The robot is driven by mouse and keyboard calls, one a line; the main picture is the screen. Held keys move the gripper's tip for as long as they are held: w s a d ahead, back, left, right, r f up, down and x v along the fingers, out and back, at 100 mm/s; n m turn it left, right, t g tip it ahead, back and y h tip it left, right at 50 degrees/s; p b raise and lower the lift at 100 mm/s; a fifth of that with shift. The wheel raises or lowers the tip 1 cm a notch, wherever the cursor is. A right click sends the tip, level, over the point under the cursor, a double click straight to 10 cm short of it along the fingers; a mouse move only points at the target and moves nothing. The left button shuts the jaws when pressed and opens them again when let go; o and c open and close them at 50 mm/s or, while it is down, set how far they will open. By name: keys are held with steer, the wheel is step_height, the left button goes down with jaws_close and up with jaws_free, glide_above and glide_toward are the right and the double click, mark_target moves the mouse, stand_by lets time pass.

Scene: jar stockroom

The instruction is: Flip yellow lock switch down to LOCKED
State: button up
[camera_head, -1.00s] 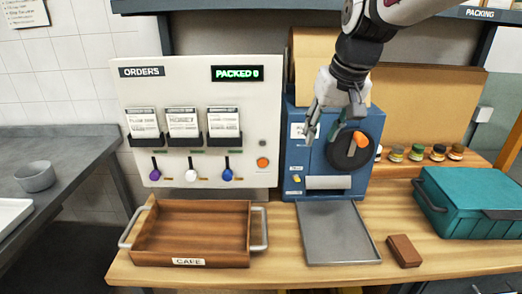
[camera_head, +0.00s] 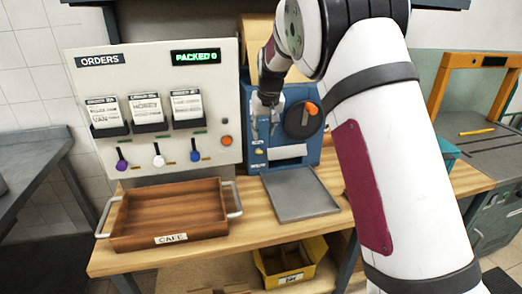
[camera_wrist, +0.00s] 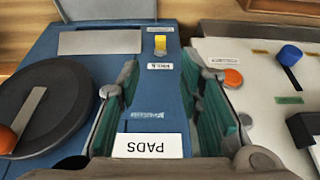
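The yellow lock switch (camera_head: 259,152) sits low on the left part of the front of the blue machine (camera_head: 312,152). In the wrist view the yellow switch (camera_wrist: 160,45) shows near the top middle, with a small white label beside it; whether it is up or down I cannot tell. My gripper (camera_head: 264,132) is in front of the machine, above the switch. In the wrist view my gripper (camera_wrist: 160,78) is open and empty, its fingers apart on either side of the line to the switch, not seen touching it.
A dial with an orange knob (camera_head: 311,108) is right of my gripper. The white orders panel (camera_head: 150,65) stands close on the left, with an orange button (camera_wrist: 233,77). A metal tray (camera_head: 299,196) and wooden café tray (camera_head: 165,215) lie in front.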

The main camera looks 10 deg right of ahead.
mark_target(260, 151)
steer(key=x, duration=1)
steer(key=shift+f, duration=0.15)
jaws_close()
